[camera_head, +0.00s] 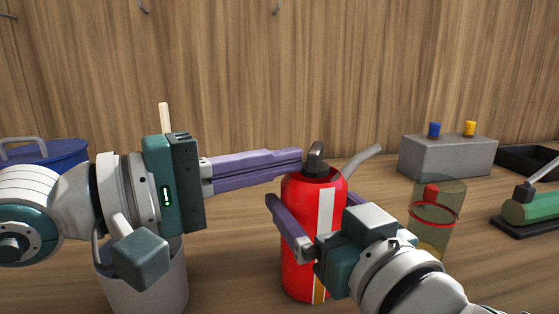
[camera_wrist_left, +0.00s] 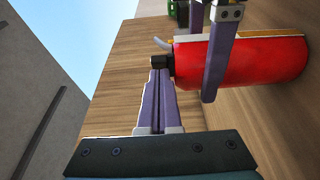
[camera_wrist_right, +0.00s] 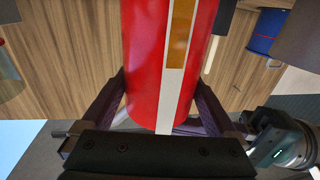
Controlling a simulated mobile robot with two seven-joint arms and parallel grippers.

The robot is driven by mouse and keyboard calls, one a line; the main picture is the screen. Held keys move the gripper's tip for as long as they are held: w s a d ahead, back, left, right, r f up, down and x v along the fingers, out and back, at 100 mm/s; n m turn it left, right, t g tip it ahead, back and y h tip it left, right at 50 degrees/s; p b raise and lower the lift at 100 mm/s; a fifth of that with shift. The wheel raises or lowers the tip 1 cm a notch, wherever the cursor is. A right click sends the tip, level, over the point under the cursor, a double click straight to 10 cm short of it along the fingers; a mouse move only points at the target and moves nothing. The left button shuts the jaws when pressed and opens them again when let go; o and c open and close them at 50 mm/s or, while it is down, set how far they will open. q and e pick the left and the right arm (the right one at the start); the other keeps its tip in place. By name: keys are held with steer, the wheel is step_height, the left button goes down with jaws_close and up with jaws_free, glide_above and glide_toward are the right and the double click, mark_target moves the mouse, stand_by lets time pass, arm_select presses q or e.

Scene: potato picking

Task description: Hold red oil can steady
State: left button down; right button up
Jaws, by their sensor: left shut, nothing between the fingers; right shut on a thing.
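The red oil can (camera_head: 300,235) stands upright on the wooden table, with a white stripe, a grey spout pointing right and a dark cap (camera_head: 315,158) on top. My right gripper (camera_head: 308,222) is shut around the can's body, one purple finger on its near left side. The right wrist view shows the can (camera_wrist_right: 150,60) between both fingers. My left gripper (camera_head: 300,160) is shut and empty, its purple fingertips at the dark cap. In the left wrist view its fingertips (camera_wrist_left: 160,72) meet the cap (camera_wrist_left: 161,65); I cannot tell if they press on it.
A grey box (camera_head: 447,157) with blue and yellow knobs stands at the back right. A clear container with a red ring (camera_head: 436,228), a green tool (camera_head: 530,205) and a black tray (camera_head: 530,160) are right. A grey bin (camera_head: 150,285) and blue pot (camera_head: 55,153) are left.

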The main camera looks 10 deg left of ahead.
arm_select(q)
steer(key=shift+s+d, duration=0.1)
steer(key=shift+d, duration=0.1)
arm_select(e)
steer(key=shift+f, duration=0.1)
arm_select(q)
steer(key=shift+s+d, duration=0.35)
steer(key=shift+d, duration=0.25)
steer(key=shift+s+d, duration=0.35)
steer(key=shift+d, duration=0.25)
arm_select(e)
steer(key=shift+a, duration=0.15)
arm_select(q)
steer(key=shift+d, duration=0.1)
steer(key=s+d+v, duration=0.1)
steer(key=s+v, duration=0.1)
steer(key=v, duration=1.1)
steer(key=shift+s+d, duration=0.2)
steer(key=shift+d, duration=0.15)
